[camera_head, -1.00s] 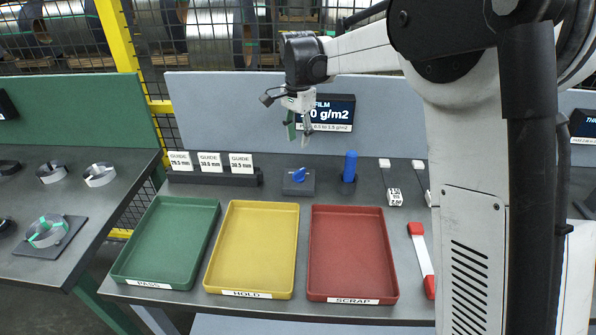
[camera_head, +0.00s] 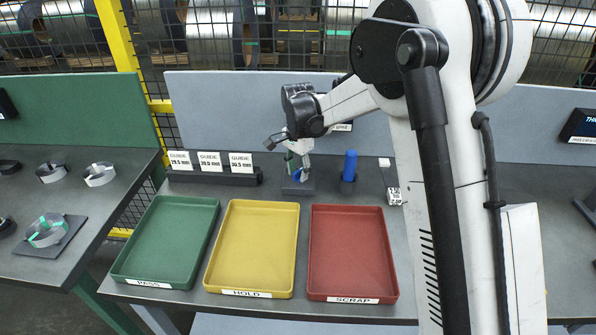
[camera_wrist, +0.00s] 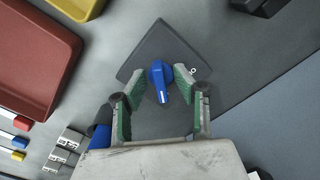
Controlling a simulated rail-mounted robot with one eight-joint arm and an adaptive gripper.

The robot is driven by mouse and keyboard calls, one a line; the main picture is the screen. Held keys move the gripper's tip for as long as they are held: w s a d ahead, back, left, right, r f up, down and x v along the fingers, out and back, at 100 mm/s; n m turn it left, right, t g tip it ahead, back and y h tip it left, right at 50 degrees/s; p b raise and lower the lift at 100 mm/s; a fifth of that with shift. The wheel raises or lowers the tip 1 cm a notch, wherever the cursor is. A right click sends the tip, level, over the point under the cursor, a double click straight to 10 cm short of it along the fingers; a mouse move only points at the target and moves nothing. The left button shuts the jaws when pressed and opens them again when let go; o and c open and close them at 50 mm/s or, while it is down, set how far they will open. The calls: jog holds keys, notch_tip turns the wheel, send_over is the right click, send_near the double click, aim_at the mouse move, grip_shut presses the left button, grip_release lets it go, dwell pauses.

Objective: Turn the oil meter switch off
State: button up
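The oil meter switch is a small blue knob (camera_wrist: 160,80) on a dark grey base plate (camera_wrist: 158,45). In the wrist view the knob lies between the two green-padded fingers of my gripper (camera_wrist: 158,92), with a gap on each side. The knob's pointed end with a white mark faces the gripper body. In the head view my gripper (camera_head: 298,172) is down at the switch base (camera_head: 298,188), and the fingers largely cover the knob. The oil film display behind is mostly hidden by my arm.
A blue cylinder (camera_head: 350,166) stands just right of the switch. A guide rack (camera_head: 213,178) is to the left. Green (camera_head: 122,270), yellow (camera_head: 212,280) and red (camera_head: 312,285) trays lie in front. A grey panel (camera_head: 230,100) stands behind.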

jog(key=shift+c, duration=0.3)
grip_shut()
jog(key=shift+n, duration=0.3)
jog(key=n+b, duration=0.2)
jog(key=shift+f+n, duration=0.1)
jog(key=shift+n, duration=0.3)
jog(key=n+b, duration=0.2)
jog(key=n, duration=0.2)
jog(key=shift+s+d+n, duration=0.1)
jog(key=shift+d+n, duration=0.05)
jog(key=shift+n, duration=0.15)
jog(key=n+b, duration=0.1)
jog(key=n, duration=0.3)
jog(key=shift+d+n+b, duration=0.15)
jog(key=shift+n+b, duration=0.4)
jog(key=shift+n, duration=1.45)
